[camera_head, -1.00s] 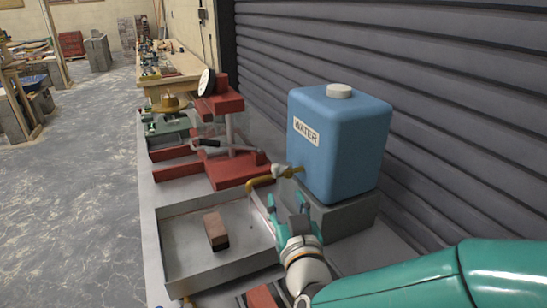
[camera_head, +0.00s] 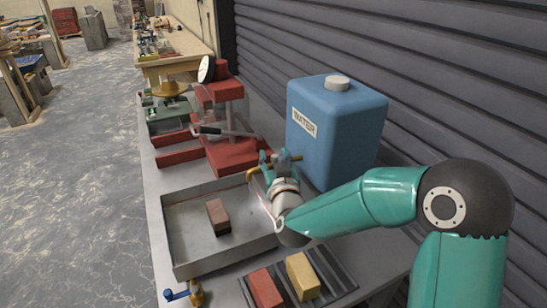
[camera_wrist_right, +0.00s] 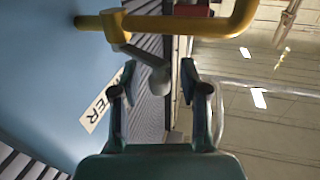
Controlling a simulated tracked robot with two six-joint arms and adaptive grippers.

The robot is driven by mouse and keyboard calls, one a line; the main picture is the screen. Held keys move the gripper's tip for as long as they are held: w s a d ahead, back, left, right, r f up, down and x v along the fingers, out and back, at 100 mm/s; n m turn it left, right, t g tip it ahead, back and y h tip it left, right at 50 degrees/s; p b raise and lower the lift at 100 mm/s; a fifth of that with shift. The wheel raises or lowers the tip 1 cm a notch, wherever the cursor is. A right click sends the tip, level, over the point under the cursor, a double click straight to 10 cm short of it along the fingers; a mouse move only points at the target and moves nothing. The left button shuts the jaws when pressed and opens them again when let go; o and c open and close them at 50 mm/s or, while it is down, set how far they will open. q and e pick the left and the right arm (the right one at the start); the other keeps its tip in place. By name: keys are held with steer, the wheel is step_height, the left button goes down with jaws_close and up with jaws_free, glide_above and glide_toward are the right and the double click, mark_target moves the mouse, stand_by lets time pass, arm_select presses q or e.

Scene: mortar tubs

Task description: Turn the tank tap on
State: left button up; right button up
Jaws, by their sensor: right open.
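The blue water tank (camera_head: 335,135) with a white cap and a WATER label stands against the shutter; its side also fills the left of the right wrist view (camera_wrist_right: 45,70). A yellow tap pipe (camera_wrist_right: 185,25) runs out from the tank and bends. A grey lever (camera_wrist_right: 140,52) hangs from the tap body, its rounded end between my right fingertips. My right gripper (camera_head: 272,162) is at the tap, partly covering it in the head view. In the wrist view my right gripper (camera_wrist_right: 157,85) is open, with gaps beside the lever end. My left gripper is not in view.
A metal tray (camera_head: 185,240) holding a brown brick (camera_head: 218,216) lies below the tap. A red stand machine (camera_head: 225,120) is behind it. A red brick (camera_head: 265,289) and a yellow brick (camera_head: 302,276) lie on a rack in front. A blue-handled brass valve (camera_head: 195,293) is at the front edge.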

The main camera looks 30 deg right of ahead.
jaws_close()
steer(key=shift+w, duration=0.1)
steer(key=shift+w+a+m+g+h+b, duration=0.1)
steer(key=shift+w+m+g+h, duration=0.2)
steer(key=shift+m+g+h, duration=0.5)
steer(key=shift+w+a+m+g+h+b, duration=0.1)
steer(key=shift+w+m+g+h, duration=0.15)
steer(key=shift+m+h, duration=0.55)
steer(key=shift+w+a+m+g+h+b, duration=0.1)
steer(key=shift+w+m+g+h, duration=0.3)
steer(key=shift+h, duration=0.8)
steer(key=shift+s, duration=0.1)
jaws_free()
